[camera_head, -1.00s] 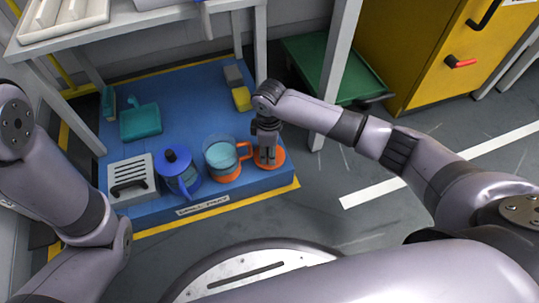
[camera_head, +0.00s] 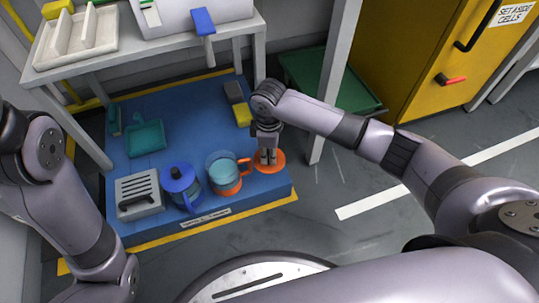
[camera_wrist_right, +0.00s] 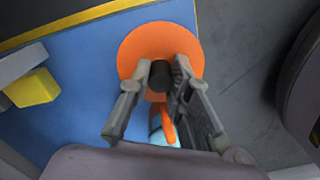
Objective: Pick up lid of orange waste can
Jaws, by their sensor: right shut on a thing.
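The orange lid (camera_head: 277,165) is a flat disc with a dark knob (camera_wrist_right: 160,76), near the right front corner of the blue floor mat. My right gripper (camera_head: 267,161) reaches down over the lid from above. In the right wrist view its fingers (camera_wrist_right: 160,80) are shut on the knob, and the lid (camera_wrist_right: 135,46) spreads around them. Whether the lid touches the mat cannot be told. The orange waste can (camera_head: 226,180) stands just left of the lid, clear-walled with an orange base and handle, open at the top. My left gripper is not in view.
A blue-lidded can (camera_head: 180,180) and a slotted grey box (camera_head: 138,196) stand left of the waste can. A teal dustpan (camera_head: 147,138) and a yellow block (camera_head: 243,115) lie behind. A table leg (camera_head: 334,80) rises on the right. The mat's middle is clear.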

